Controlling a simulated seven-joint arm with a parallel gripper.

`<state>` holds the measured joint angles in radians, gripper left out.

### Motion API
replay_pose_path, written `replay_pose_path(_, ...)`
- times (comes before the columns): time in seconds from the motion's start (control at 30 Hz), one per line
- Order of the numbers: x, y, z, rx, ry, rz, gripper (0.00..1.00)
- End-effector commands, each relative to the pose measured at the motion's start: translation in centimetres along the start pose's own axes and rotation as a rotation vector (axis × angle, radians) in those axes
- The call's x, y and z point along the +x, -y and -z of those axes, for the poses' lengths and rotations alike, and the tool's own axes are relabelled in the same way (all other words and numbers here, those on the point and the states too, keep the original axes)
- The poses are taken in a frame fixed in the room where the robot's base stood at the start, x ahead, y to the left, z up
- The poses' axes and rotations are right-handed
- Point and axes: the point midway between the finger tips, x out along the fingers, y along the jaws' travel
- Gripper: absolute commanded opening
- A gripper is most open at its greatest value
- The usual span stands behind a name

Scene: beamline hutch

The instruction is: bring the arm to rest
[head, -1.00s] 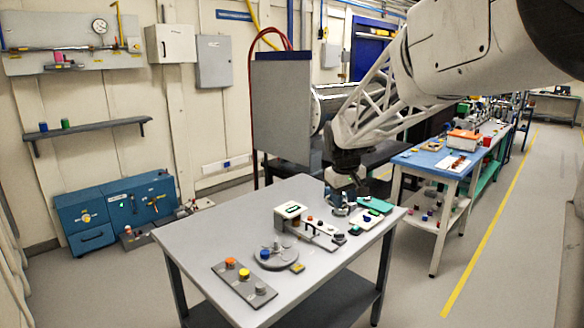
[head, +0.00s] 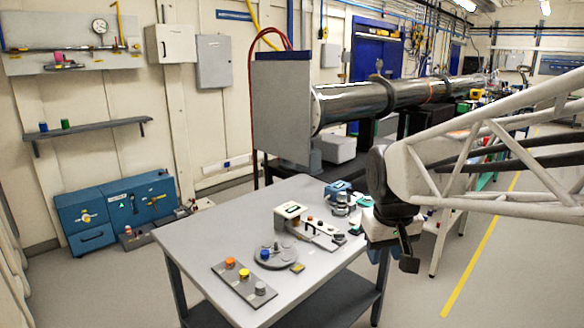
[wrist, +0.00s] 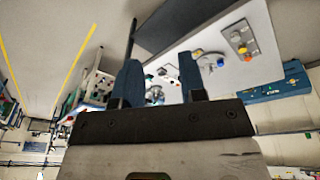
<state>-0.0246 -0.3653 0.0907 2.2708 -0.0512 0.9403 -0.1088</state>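My gripper (head: 393,254) hangs off the right edge of the grey table (head: 210,234) in the head view, its fingers pointing down. In the wrist view its two blue fingers (wrist: 160,80) stand apart with a gap between them and nothing held. The table and the things on it show beyond the fingertips there. My arm reaches in from the right side of the head view and hides part of the table's right end.
On the table are a plate with coloured knobs (head: 244,285), a round grey disc (head: 275,260), a white-topped device (head: 290,213) and a blue item (head: 338,188). A long metal pipe (head: 400,97) runs behind. Floor right of the table (head: 500,285) is clear.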

Motion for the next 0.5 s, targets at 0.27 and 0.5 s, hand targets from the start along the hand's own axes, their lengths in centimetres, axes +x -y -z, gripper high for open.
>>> replay_pose_path(0.27,0.1,0.7,-7.2,0.074,-0.013,0.009,0.38)
replay_pose_path(0.5,0.8,1.4,-12.9,0.137,-0.023,0.017,0.38)
